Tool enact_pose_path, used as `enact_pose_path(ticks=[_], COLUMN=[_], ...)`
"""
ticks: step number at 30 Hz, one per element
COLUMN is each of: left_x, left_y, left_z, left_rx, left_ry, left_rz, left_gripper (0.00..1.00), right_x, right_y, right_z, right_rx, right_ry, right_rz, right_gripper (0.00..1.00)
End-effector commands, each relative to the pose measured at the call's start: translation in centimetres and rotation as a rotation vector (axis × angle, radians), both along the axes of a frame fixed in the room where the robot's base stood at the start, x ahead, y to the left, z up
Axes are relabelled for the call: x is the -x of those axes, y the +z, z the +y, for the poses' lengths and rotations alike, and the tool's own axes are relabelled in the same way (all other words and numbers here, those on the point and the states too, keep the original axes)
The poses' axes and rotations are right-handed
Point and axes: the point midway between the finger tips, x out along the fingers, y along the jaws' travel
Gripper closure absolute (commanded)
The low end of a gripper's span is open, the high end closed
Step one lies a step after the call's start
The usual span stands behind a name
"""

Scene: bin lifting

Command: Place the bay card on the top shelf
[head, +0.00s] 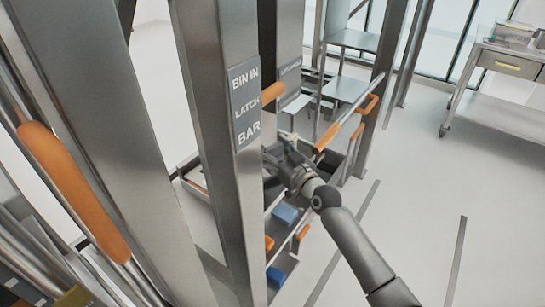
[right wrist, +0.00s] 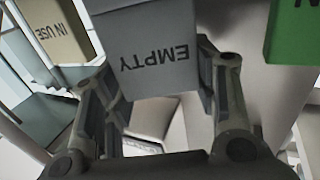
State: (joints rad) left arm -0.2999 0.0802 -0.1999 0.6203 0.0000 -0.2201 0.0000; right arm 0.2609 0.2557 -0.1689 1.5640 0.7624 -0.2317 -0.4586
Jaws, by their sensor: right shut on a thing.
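My right gripper (head: 274,157) is behind the near steel upright in the head view, its arm coming in from the lower right. In the right wrist view my right gripper (right wrist: 156,68) is shut on a grey card (right wrist: 150,38) marked EMPTY, which shows upside down. A tan card (right wrist: 52,30) marked IN USE is at the upper left, and part of a green card (right wrist: 293,32) is at the upper right. The grey card cannot be made out in the head view. Which surface is the top shelf is unclear. My left gripper is not in view.
A steel upright (head: 215,110) with a BIN IN LATCH BAR sign (head: 245,103) stands close in front. Orange handles (head: 70,190) and blue bins (head: 284,214) are on the racks. A trolley (head: 500,85) stands at the far right. Floor at the right is mostly clear.

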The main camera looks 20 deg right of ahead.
Motion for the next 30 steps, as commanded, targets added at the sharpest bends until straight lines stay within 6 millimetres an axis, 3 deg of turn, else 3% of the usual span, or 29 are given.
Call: enact_pose_path(ticks=[3,17,18,20,30], left_x=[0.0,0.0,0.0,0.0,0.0], left_y=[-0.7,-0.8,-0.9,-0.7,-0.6], left_z=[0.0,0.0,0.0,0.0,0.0], left_rx=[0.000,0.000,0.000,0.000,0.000], left_ry=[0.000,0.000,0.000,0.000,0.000], left_rz=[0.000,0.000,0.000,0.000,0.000], left_gripper=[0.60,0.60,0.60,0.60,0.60], right_x=[0.0,-0.3,-0.3,-0.3,-0.3], right_y=[-2.2,-3.0,-3.1,-2.9,-2.8], right_z=[0.0,0.2,0.2,0.2,0.2], right_rx=[0.001,0.000,0.000,-0.001,-0.001], right_ry=[0.001,0.000,0.000,0.000,0.000], right_rz=[0.003,0.001,0.001,0.001,0.001], right_gripper=[0.71,0.71,0.45,0.37,0.37])
